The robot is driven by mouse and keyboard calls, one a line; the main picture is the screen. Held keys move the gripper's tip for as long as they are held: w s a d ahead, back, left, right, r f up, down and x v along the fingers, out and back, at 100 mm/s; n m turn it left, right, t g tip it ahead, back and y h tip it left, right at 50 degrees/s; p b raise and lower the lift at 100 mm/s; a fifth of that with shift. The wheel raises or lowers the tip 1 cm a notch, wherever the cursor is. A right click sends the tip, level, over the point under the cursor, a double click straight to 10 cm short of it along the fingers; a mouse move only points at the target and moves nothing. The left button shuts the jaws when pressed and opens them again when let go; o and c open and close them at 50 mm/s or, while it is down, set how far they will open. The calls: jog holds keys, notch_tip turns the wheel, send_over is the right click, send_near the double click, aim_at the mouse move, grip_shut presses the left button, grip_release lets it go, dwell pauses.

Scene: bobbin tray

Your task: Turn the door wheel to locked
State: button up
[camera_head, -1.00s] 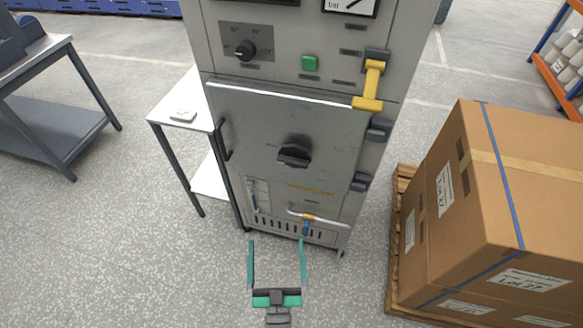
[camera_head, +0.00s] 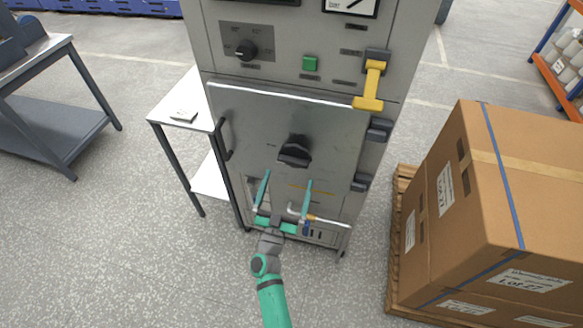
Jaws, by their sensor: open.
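The door wheel (camera_head: 295,151) is a dark knob in the middle of the grey cabinet door (camera_head: 250,118). Small markings beside it are too small to read. My gripper (camera_head: 287,176) is open and empty, its two teal fingers pointing up toward the door. The fingertips show just below the wheel, one to its lower left and one to its lower right. They appear apart from it. My gripper and arm hide part of the cabinet's lower panel.
A yellow handle (camera_head: 371,86) sticks out at the cabinet's upper right. A door handle (camera_head: 226,140) is on the left edge. A small white table (camera_head: 165,113) stands at left. Stacked cartons (camera_head: 520,180) on a pallet stand at right. The floor in front is clear.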

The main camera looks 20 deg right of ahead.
aim_at(295, 158)
jog(key=shift+x, duration=2.75)
jog(key=c, duration=0.9)
